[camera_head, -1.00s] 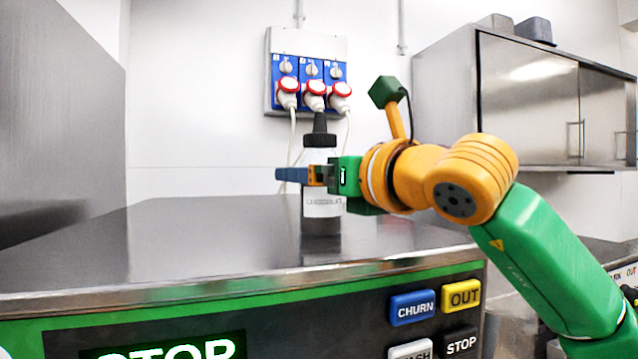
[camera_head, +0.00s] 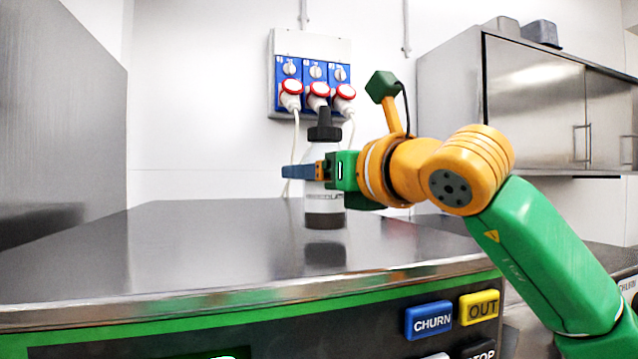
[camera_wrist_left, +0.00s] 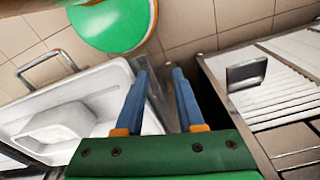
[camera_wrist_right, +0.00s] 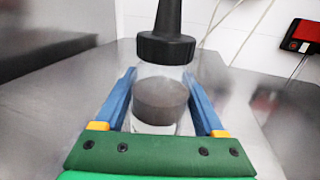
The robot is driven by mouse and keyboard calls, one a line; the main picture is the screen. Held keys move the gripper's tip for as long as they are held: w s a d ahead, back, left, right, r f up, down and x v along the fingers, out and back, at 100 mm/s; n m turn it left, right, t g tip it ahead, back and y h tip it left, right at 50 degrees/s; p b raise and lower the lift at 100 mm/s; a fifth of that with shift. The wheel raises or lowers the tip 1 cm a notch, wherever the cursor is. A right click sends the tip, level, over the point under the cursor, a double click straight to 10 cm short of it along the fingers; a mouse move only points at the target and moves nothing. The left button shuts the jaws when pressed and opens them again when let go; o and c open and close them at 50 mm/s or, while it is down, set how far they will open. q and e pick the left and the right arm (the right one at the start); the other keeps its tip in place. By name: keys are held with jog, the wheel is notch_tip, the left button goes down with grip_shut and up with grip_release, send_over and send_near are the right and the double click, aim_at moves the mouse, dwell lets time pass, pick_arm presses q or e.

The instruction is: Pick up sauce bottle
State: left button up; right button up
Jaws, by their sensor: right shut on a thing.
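The sauce bottle (camera_head: 325,207) is clear with a pale label, a black nozzle cap and dark contents at its bottom. It is upright over the steel top of the freezer (camera_head: 200,235), and its reflection shows below it with a small gap. My right gripper (camera_head: 306,172) comes from the right and is shut on its middle. In the right wrist view the bottle (camera_wrist_right: 161,95) stands between the two blue fingers (camera_wrist_right: 160,100). My left gripper (camera_wrist_left: 158,78) shows only in the left wrist view, with its fingers apart and nothing between them.
The freezer's front panel has a blue CHURN button (camera_head: 429,320) and a yellow OUT button (camera_head: 479,307). A socket box (camera_head: 312,75) with plugs and cables hangs on the back wall. A steel cabinet (camera_head: 540,100) hangs at right. The steel top is otherwise clear.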

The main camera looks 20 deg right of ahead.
jog(key=s+a+r, duration=0.4)
jog(key=s+r, duration=0.8)
jog(key=s, duration=0.1)
jog(key=shift+s+a, duration=0.2)
jog(key=shift+s, duration=0.05)
jog(key=shift+w, duration=0.1)
jog(key=o, duration=0.9)
jog(key=c, duration=0.7)
jog(key=shift+c, duration=0.5)
